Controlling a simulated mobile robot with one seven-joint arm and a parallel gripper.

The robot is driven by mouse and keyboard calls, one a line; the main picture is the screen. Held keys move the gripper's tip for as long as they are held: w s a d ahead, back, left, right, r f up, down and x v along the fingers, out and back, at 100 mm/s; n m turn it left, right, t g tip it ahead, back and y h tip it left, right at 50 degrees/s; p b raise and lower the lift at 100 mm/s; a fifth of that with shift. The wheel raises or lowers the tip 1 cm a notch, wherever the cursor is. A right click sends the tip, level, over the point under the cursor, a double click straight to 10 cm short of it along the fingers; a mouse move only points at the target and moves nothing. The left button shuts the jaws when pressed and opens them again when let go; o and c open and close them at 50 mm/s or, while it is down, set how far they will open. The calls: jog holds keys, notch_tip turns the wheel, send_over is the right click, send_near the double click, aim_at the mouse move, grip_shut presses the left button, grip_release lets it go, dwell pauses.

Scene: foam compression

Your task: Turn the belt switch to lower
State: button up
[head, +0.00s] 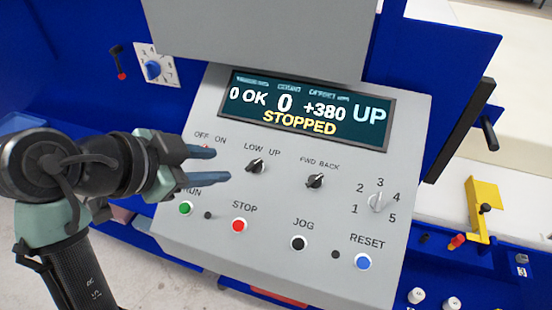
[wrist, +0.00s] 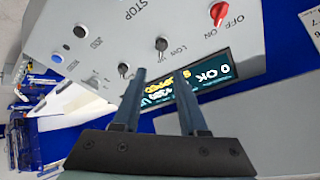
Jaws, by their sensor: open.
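The black LOW/UP switch (head: 256,166) is on the sloped grey control panel (head: 180,232), between the OFF/ON and FWD/BACK switches. Its pointer seems to lean toward UP, and the display (head: 305,108) reads "UP" and "STOPPED". In the wrist view the same LOW/UP switch (wrist: 161,44) shows beyond my fingertips, a little above them. My gripper (head: 222,164) is open and empty. It is just left of the LOW/UP switch in the head view, its fingers pointing toward it, apart from it. In the wrist view my gripper (wrist: 160,74) has a clear gap between its fingers.
The red OFF/ON switch (wrist: 219,12) is close by, mostly hidden behind a finger in the head view. The FWD/BACK switch (head: 315,181) is to the right. Green RUN (head: 186,208) and red STOP (head: 239,225) buttons sit below. A numbered selector (head: 377,201) is farther right.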

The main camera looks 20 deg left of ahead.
aim_at(253, 164)
jog(key=p+x, duration=0.2)
jog(key=x, duration=1)
jog(key=shift+w+a+p, duration=0.1)
jog(key=shift+p, duration=0.25)
grip_shut()
